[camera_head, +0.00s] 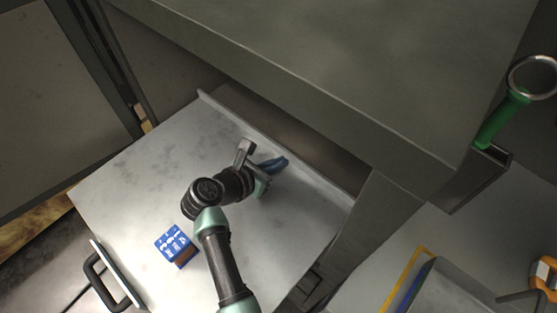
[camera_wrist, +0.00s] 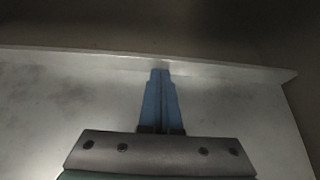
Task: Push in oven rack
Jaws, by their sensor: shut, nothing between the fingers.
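The oven rack looks to be the pale grey metal tray (camera_head: 130,195), which sticks out from under a large grey metal body. A raised lip (camera_head: 320,180) runs along its far edge, and the lip also shows in the wrist view (camera_wrist: 70,56). My gripper (camera_head: 284,161) is over the tray, close to this lip. Its blue fingers are shut together with nothing between them. In the wrist view the fingertips (camera_wrist: 160,72) overlap the lip's lower edge; I cannot tell whether they touch it. My wrist and arm hide part of the tray.
A blue box with white marks (camera_head: 173,243) lies on the tray left of my arm. A black handle (camera_head: 97,283) is at the lower left. The grey body (camera_head: 330,70) overhangs the tray's far side. A green-handled ring tool (camera_head: 500,118) is at the right.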

